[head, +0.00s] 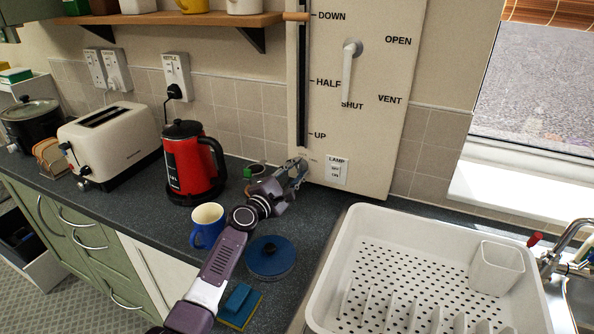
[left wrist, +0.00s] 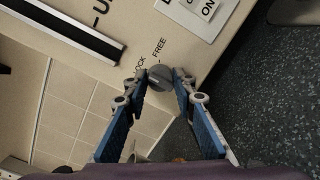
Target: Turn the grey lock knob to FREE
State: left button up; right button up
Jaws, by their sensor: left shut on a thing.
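The grey lock knob (left wrist: 159,78) is on the cream panel (left wrist: 120,22), below the printed words LOCK and FREE in the left wrist view. My left gripper (left wrist: 160,80) is shut on the knob, with one blue-padded finger on each side. In the head view my left gripper (head: 297,170) reaches the lower left edge of the panel and hides the knob there. I cannot tell for sure which word the knob points to. My right gripper is not in view.
On the worktop near my left arm are a red kettle (head: 192,165), a blue mug (head: 207,222), a blue round lid-like thing (head: 270,257) and a sponge (head: 240,303). A white dish rack (head: 345,240) stands right. A lamp switch (head: 336,171) sits beside the gripper.

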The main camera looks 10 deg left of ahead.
pick_arm(q)
jog(key=m, duration=0.5)
jog(key=shift+m+g+y+p, duration=0.3)
jog(key=shift+g, duration=0.1)
jog(key=m, duration=0.3)
jog(key=shift+p, duration=0.35)
jog(key=shift+d+m+y, duration=0.1)
jog(key=shift+m+y, duration=0.4)
jog(key=shift+m, duration=0.6)
jog(key=shift+p, duration=0.3)
jog(key=o, duration=1.1)
jog(key=shift+o, duration=0.2)
